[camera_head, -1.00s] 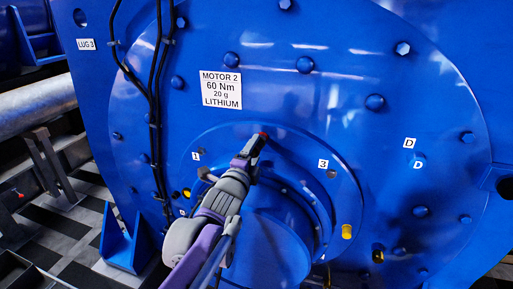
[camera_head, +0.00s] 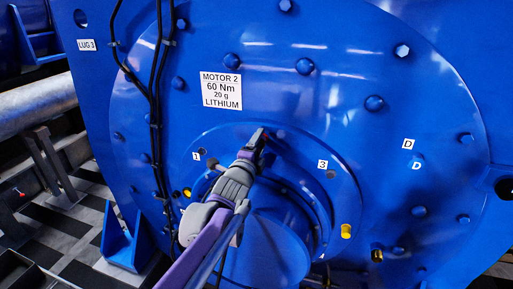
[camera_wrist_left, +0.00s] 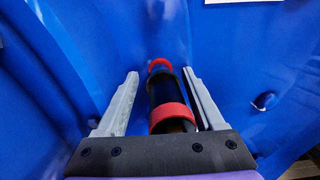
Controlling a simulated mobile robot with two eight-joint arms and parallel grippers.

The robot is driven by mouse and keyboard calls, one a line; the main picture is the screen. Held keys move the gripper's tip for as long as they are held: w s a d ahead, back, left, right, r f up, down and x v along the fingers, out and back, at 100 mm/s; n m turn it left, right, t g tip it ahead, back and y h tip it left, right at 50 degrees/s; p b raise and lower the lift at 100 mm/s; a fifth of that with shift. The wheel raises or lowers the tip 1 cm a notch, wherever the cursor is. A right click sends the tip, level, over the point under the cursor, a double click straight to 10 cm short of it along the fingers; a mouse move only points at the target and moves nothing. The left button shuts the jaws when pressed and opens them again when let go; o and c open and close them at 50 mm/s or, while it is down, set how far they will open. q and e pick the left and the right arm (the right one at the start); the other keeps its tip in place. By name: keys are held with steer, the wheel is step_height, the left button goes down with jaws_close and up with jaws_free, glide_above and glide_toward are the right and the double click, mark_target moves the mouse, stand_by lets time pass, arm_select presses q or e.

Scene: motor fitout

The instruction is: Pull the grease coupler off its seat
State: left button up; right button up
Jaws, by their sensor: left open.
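The grease coupler (camera_wrist_left: 165,95), a dark cylinder with red bands, shows in the left wrist view between the two grey fingers of my left gripper (camera_wrist_left: 160,73). The fingers are spread, one on each side of it, with a visible gap to the left finger; contact on the right is hard to tell. In the head view my left gripper (camera_head: 262,136) is at the upper part of the round hub flange (camera_head: 300,158) and hides the coupler. The coupler's seat is not clearly visible. My right gripper is in neither view.
The large blue motor face (camera_head: 320,100) carries several bolts. A white label (camera_head: 221,91) reads "MOTOR 2". Black cables (camera_head: 155,100) run down left of the hub. Yellow plugs (camera_head: 346,231) are at the lower right.

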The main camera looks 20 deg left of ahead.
arm_select(q)
steer(key=shift+r, duration=0.15)
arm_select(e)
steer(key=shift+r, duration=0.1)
arm_select(q)
steer(key=shift+r, duration=0.2)
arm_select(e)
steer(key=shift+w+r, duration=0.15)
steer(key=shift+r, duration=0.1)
arm_select(q)
steer(key=shift+p, duration=0.35)
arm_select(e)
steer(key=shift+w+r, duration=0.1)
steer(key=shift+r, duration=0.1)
arm_select(q)
steer(key=c, duration=1.1)
jaws_close()
steer(key=shift+r, duration=0.15)
steer(key=shift+s, duration=0.2)
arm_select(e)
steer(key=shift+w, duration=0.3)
